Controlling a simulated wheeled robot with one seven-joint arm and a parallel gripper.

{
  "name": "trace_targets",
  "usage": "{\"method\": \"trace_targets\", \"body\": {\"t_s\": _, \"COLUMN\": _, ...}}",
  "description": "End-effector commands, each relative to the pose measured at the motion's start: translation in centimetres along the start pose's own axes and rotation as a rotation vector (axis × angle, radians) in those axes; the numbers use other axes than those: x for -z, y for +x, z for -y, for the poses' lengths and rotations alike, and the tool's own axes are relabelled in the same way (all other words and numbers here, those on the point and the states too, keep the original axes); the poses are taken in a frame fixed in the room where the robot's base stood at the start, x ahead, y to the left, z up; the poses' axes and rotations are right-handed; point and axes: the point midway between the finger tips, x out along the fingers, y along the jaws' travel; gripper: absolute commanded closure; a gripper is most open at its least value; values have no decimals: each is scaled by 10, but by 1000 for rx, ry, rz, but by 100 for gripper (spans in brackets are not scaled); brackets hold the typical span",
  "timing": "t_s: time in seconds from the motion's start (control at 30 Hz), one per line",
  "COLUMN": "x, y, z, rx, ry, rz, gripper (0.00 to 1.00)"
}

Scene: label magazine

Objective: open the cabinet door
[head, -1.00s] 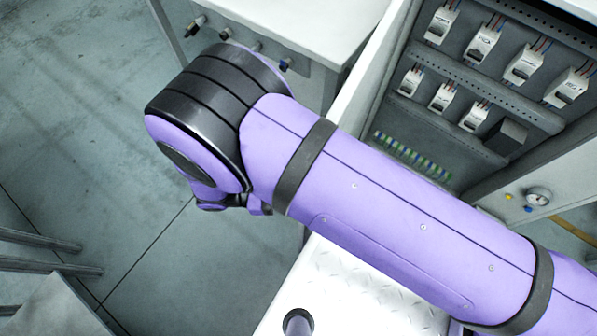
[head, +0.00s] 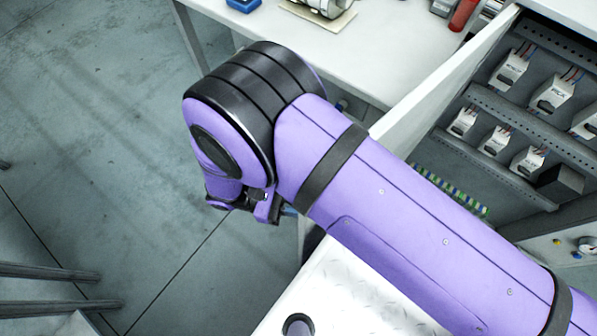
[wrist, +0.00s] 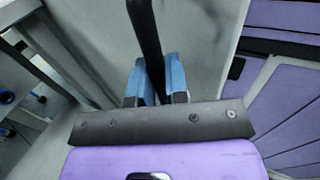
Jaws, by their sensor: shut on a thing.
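The cabinet door (head: 440,85) is a light grey panel standing swung out from the cabinet in the head view. The open cabinet interior (head: 565,130) shows behind it. In the wrist view the door face (wrist: 200,50) fills the upper middle. A black bar handle (wrist: 144,25) runs down it between the blue fingertips of my gripper (wrist: 154,82). My gripper is shut on the handle, with a pad on each side. In the head view my purple arm hides the handle and most of the gripper.
A white workbench (head: 345,55) with several objects stands left of the door. A white tread plate (head: 345,290) lies below my arm. Grey metal bars (head: 50,272) reach in at the lower left. The floor (head: 100,130) on the left is clear.

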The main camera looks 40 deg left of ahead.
Motion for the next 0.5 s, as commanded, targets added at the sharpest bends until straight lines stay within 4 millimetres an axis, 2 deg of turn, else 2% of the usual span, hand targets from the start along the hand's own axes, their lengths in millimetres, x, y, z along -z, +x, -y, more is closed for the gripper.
{"method": "trace_targets", "body": {"t_s": 0.47, "x": 0, "y": 2, "z": -2, "rx": 8, "ry": 3, "rz": 2, "gripper": 100}}
{"method": "trace_targets", "body": {"t_s": 0.5, "x": 0, "y": 2, "z": -2, "rx": 8, "ry": 3, "rz": 2, "gripper": 81}}
